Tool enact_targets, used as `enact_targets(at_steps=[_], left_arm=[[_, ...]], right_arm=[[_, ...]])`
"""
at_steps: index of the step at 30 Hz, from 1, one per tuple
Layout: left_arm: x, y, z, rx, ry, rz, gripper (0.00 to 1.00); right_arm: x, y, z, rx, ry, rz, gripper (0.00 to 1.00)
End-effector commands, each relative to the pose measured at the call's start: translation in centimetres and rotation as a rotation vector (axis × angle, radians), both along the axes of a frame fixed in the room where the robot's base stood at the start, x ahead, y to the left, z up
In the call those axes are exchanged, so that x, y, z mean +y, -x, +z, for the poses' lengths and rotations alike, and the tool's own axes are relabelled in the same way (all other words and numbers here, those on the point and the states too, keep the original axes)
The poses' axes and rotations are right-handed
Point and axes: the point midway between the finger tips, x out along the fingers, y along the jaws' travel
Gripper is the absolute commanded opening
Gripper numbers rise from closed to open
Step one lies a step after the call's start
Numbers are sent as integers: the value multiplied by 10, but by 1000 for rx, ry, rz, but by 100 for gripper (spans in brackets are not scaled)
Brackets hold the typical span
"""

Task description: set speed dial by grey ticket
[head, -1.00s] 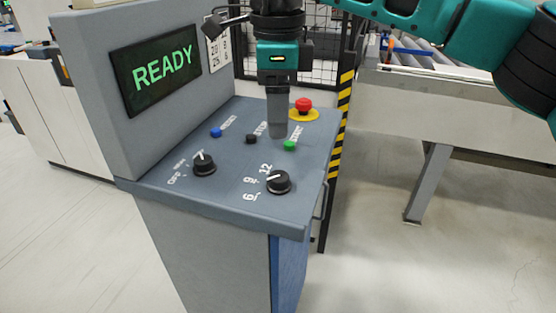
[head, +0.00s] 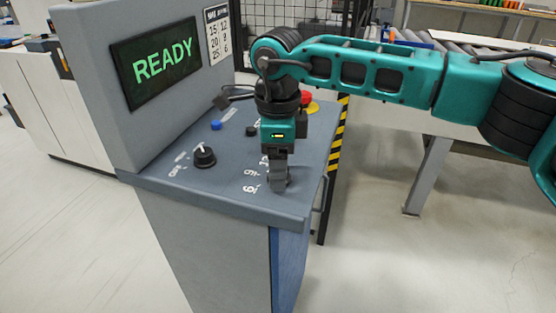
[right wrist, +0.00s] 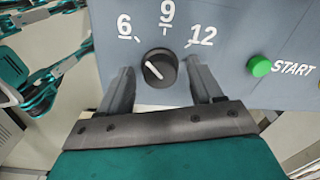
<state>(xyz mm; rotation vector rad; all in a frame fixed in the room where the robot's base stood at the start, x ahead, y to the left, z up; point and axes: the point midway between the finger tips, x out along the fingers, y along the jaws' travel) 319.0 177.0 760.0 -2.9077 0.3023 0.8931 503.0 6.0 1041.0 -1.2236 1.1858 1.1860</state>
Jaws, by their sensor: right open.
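The speed dial (right wrist: 160,69) is a round black knob with a white line, on the grey console top, marked 6, 9 and 12. In the right wrist view its line slants up-left, on the side of the 6. My right gripper (right wrist: 163,80) points down at the dial, open, with one finger on each side of the knob; contact cannot be told. In the head view the right gripper (head: 278,184) hides the dial. No grey ticket can be made out. My left gripper is not in view.
The console (head: 220,195) has a second black knob (head: 204,157), a blue button (head: 215,125), a green START button (right wrist: 260,66) and a red emergency stop (head: 307,98). Its screen (head: 157,64) reads READY. A number card (head: 218,37) hangs beside it. A conveyor (head: 432,45) stands behind.

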Motion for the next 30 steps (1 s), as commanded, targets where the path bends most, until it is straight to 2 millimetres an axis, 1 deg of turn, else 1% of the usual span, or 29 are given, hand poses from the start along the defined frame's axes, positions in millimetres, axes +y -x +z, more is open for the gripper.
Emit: enact_targets(at_steps=[1,2,18,25,30], left_arm=[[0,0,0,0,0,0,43],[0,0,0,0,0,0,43],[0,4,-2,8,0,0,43],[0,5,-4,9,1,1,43],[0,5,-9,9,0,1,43]], right_arm=[[0,0,0,0,0,0,64],[0,0,0,0,0,0,61],[0,0,1,0,0,0,10],[0,0,0,0,0,-18,9],[0,0,-1,-1,0,-83,9]])
